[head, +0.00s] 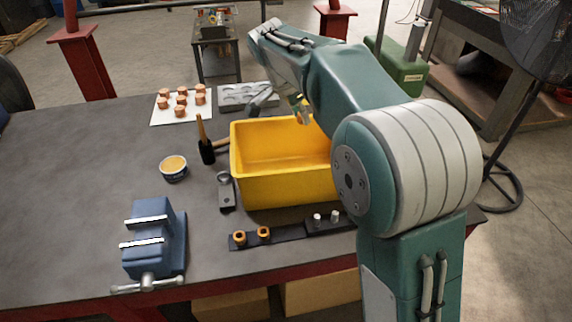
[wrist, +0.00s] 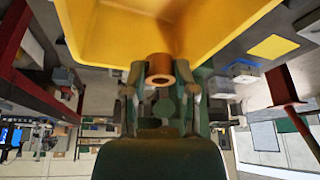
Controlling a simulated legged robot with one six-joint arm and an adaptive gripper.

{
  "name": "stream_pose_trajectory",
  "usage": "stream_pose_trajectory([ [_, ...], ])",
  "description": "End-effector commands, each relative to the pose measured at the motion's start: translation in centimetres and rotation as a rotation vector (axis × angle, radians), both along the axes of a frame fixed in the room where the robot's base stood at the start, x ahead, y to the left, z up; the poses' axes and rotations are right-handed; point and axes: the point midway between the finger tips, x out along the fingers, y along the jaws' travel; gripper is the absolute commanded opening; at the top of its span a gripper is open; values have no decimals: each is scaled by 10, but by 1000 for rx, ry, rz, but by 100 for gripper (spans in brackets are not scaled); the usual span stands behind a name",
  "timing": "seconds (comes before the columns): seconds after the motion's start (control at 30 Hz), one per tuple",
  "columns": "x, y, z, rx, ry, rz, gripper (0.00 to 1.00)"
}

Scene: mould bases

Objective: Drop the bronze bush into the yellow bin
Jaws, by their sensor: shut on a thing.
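The yellow bin (head: 280,190) stands on the dark bench in front of my arm, and its inside looks empty where I can see it. It also fills the top of the wrist view (wrist: 160,30). My gripper (wrist: 160,88) is shut on a bronze bush (wrist: 160,66), a short ring held between the two fingertips. In the head view my gripper (head: 303,115) is over the bin's back right part, with my arm hiding the bin's right side. Two more bronze rings (head: 239,238) (head: 264,233) sit on a black strip before the bin.
A blue vise (head: 152,240) is at the front left. A hammer (head: 206,145), a round tub (head: 174,168) and a grey metal piece (head: 226,192) lie left of the bin. A white sheet (head: 158,122) holds several copper pieces. The bench's left middle is clear.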

Motion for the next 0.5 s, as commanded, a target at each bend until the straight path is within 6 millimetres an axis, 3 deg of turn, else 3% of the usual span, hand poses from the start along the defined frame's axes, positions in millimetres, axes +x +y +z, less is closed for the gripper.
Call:
stream_pose_trajectory([
  [0.5, -1, 7, -54, -8, 2, 1, 0],
])
